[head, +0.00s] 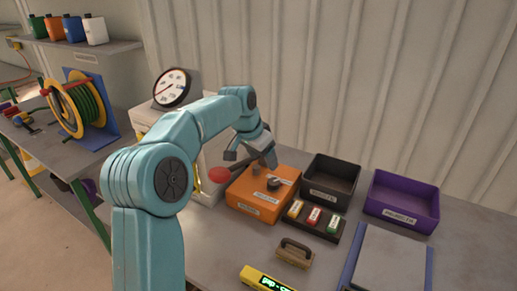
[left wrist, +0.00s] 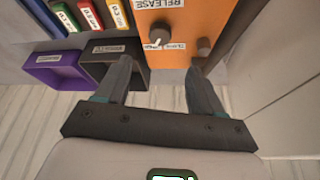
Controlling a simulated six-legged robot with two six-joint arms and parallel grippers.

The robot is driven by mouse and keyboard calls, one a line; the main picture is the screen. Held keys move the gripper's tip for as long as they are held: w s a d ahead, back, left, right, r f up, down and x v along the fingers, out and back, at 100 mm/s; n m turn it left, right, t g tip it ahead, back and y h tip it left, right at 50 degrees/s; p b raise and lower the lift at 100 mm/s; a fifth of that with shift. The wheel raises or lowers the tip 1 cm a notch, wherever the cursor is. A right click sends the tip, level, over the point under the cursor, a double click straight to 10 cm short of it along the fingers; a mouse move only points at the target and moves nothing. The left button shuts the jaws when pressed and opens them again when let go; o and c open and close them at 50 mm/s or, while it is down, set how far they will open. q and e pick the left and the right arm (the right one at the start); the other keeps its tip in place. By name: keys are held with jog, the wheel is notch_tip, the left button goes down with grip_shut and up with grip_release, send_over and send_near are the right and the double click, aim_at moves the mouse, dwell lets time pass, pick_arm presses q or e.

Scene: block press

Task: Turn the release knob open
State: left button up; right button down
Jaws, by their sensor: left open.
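The orange box (head: 250,203) stands on the table with a dark knob (head: 273,184) and white labels on top. In the left wrist view, the release knob (left wrist: 160,33) sits on the orange face beside a white "RELEASE" label, with a pale pointer mark on it. A second, brownish knob (left wrist: 204,46) is to its right. My left gripper (head: 250,157) hangs over the back of the orange box. It is open and empty; its fingers (left wrist: 160,66) point toward the release knob and are apart from it. My right gripper is out of view.
A red round button (head: 219,174) is left of the box, near a gauge (head: 172,88). Black (head: 329,193) and purple (head: 402,204) bins stand to the right.

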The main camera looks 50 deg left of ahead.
pick_arm(q)
jog(key=shift+v, duration=2.2)
jog(key=shift+r, duration=0.15)
